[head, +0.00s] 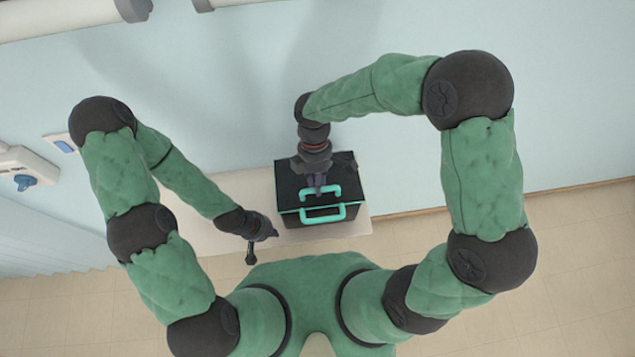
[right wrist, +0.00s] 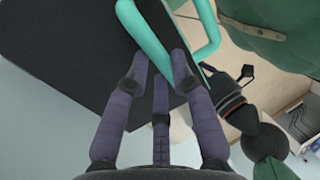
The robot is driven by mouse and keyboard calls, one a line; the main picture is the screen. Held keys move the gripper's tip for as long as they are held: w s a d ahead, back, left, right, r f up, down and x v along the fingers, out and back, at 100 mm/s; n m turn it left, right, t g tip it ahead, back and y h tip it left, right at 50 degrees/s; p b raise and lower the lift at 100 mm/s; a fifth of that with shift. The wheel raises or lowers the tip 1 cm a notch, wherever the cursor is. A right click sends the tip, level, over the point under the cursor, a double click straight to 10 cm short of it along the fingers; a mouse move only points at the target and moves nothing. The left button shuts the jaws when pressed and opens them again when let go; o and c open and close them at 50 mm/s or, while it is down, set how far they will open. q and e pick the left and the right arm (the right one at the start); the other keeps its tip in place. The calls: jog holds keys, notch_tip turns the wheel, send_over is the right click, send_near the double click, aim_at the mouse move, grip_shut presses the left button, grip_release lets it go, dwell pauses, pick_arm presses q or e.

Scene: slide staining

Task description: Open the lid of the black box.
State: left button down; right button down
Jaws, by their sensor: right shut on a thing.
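The black box (head: 290,185) stands on a pale surface in the middle of the head view, with teal trim and two teal handle bars towards its front. Its lid looks down, with no gap that I can see. My right gripper (head: 318,188) comes down over the lid from above and is shut on the teal handle (right wrist: 150,40). In the right wrist view its dark fingers (right wrist: 165,75) close around that handle, against the black face of the box (right wrist: 75,60). My left gripper (head: 262,240) hangs left of the box, apart from it; its jaws are too small to read.
The pale surface (head: 345,229) has free room left of the box. A pale blue wall (head: 230,90) rises behind it. A white fixture with a blue knob (head: 25,182) is at the far left. Tiled floor (head: 585,260) lies to the right.

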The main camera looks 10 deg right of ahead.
pick_arm(q)
jog(key=shift+r+p, duration=0.4)
jog(key=shift+r, duration=0.4)
pick_arm(e)
jog(key=shift+w+r+g, duration=0.35)
jog(key=shift+r+g, duration=0.05)
jog(key=shift+r, duration=0.25)
pick_arm(q)
jog(key=shift+r+p, duration=0.55)
pick_arm(e)
jog(key=shift+w+r+g, duration=0.3)
jog(key=shift+w+r, duration=0.65)
jog(key=shift+w, duration=0.05)
pick_arm(q)
jog(key=shift+s+r, duration=0.1)
jog(key=shift+s, duration=0.1)
jog(key=shift+s+r, duration=0.1)
pick_arm(e)
jog(key=shift+w+r, duration=1.1)
jog(key=shift+w, duration=0.3)
